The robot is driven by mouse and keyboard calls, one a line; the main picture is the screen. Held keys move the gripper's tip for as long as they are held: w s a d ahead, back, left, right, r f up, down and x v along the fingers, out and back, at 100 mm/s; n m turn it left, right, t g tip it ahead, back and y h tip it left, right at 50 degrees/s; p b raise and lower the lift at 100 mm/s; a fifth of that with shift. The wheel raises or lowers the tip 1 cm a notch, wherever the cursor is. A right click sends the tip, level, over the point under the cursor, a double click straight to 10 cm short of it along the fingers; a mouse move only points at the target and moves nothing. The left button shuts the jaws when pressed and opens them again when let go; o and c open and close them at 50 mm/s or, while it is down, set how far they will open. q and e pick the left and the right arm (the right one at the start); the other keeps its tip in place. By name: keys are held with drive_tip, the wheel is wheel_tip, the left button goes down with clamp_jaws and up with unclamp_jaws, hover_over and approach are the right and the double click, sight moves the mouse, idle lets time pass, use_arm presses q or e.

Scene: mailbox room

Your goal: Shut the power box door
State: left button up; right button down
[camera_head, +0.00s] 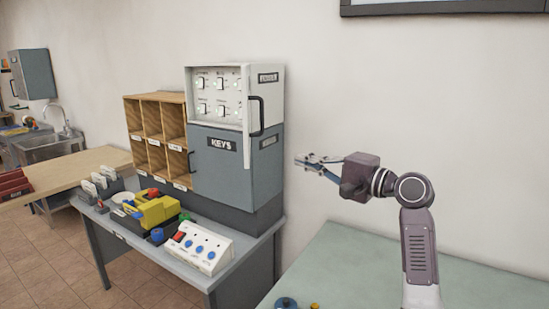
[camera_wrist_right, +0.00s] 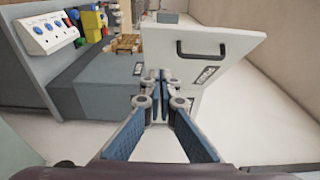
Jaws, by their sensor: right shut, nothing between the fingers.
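The power box (camera_head: 214,97) is the white upper cabinet with switches on its front. Its white door (camera_head: 246,130) stands open, seen almost edge-on at the box's right side, with a black handle (camera_head: 257,116). In the right wrist view the door (camera_wrist_right: 235,50) spreads behind my fingertips, its handle (camera_wrist_right: 205,50) toward the top. My right gripper (camera_head: 299,161) is shut and empty, to the right of the cabinets and lower than the door handle. It also shows in the right wrist view (camera_wrist_right: 160,80). I cannot tell whether it touches the door. My left gripper is out of view.
A grey KEYS cabinet (camera_head: 222,168) stands closed under the power box. Wooden pigeonholes (camera_head: 158,137) stand to its left. A desk holds a white button panel (camera_head: 200,248) and a yellow device (camera_head: 155,211). A pale green tabletop (camera_head: 350,265) lies below my right arm.

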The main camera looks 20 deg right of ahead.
drive_tip(key=s+a+p+x, duration=0.1)
drive_tip(key=p+x, duration=0.5)
drive_tip(key=x, duration=0.6)
drive_tip(key=shift+a, duration=0.9)
drive_tip(key=shift+f, duration=0.2)
